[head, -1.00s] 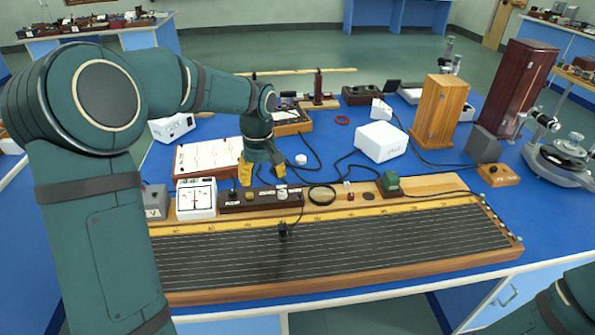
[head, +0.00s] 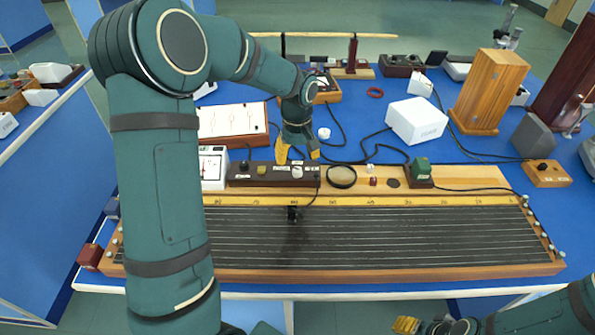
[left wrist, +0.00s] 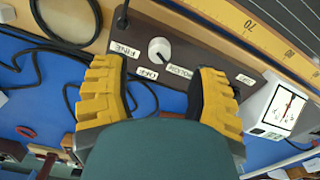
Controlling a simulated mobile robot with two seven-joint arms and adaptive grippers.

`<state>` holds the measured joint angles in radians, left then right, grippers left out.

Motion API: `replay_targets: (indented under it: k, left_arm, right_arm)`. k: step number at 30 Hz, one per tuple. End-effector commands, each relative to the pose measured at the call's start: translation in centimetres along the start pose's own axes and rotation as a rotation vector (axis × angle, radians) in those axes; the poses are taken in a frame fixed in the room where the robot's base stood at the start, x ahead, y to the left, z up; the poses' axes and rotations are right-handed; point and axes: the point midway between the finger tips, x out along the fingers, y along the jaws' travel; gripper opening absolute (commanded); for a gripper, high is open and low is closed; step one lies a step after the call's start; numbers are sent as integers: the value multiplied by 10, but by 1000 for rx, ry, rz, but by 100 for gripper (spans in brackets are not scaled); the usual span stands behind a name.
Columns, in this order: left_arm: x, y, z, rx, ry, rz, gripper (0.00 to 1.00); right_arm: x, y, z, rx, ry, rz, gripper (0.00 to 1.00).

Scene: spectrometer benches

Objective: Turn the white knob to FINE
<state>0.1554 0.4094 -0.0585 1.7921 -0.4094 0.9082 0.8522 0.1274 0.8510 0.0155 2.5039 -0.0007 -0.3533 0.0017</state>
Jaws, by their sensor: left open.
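The white knob (head: 297,172) sits on a dark control box (head: 240,181) behind the long wire board. In the left wrist view the knob (left wrist: 159,50) shows between my spread fingers, just beyond their tips. A FINE label (left wrist: 124,49) lies to its left there, with other labels below and to the right. I cannot tell for sure where the knob points. My left gripper (head: 298,155) is open and empty, pointing down just behind the box; it also shows in the left wrist view (left wrist: 158,75). My right gripper (head: 407,325) is partly cut off at the bottom edge.
A white-faced meter (head: 213,167) stands left of the box, and a black ring (head: 341,177) lies right of it. The wire board (head: 400,265) fills the front. Black cables and a white box (head: 417,121) lie behind.

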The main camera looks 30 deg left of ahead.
Motion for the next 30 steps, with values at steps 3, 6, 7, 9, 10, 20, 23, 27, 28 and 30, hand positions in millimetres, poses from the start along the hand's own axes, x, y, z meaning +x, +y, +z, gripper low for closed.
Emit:
replay_targets:
  k: [3,6,7,9,10,20,23,27,28,30]
  left_arm:
    - [23,0,0,-2,-2,-1,59]
    - [36,0,0,0,-2,-1,59]
    - [39,0,0,0,-1,-1,59]
    - [44,0,0,0,-1,-1,59]
    - [45,0,0,0,-1,-1,59]
    - [49,0,0,0,0,0,59]
    - [49,0,0,0,0,0,44]
    - [49,0,0,0,0,0,0]
    - [49,0,0,0,0,0,0]
    - [49,0,0,0,0,0,0]
  right_arm:
    - [6,2,0,0,3,0,50]
    - [9,3,-1,-1,4,0,50]
    - [9,4,-1,-1,5,0,50]
    - [10,4,-1,-1,5,0,50]
    - [11,4,-1,-1,6,0,50]
    - [11,4,-2,-1,6,0,50]
    - [11,4,-2,-1,6,0,50]
    - [11,4,-2,-1,6,0,50]
    - [11,4,-2,-1,6,0,50]
    - [11,4,-2,-1,6,0,50]
